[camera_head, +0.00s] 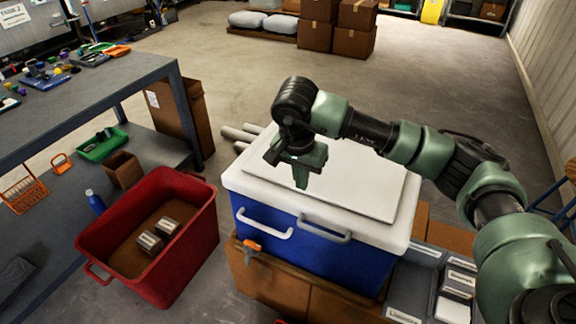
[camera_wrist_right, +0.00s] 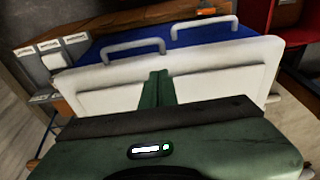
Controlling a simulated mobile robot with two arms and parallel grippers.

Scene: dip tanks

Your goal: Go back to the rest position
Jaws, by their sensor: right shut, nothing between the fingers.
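My right gripper (camera_head: 301,180) is shut and empty, with its fingers pointing down over the white lid of the blue cooler (camera_head: 300,236). In the right wrist view its green fingers (camera_wrist_right: 158,88) are pressed together in front of the white lid (camera_wrist_right: 215,88). I cannot tell whether the fingertips touch the lid. The right arm reaches in from the right side of the head view. My left gripper is not in either view.
A red bin (camera_head: 190,232) with brown contents and two small blocks stands left of the cooler. A grey workbench (camera_head: 90,100) with small items is at the left. Cardboard boxes (camera_head: 352,42) stand at the back. Open floor (camera_head: 440,90) lies behind the cooler.

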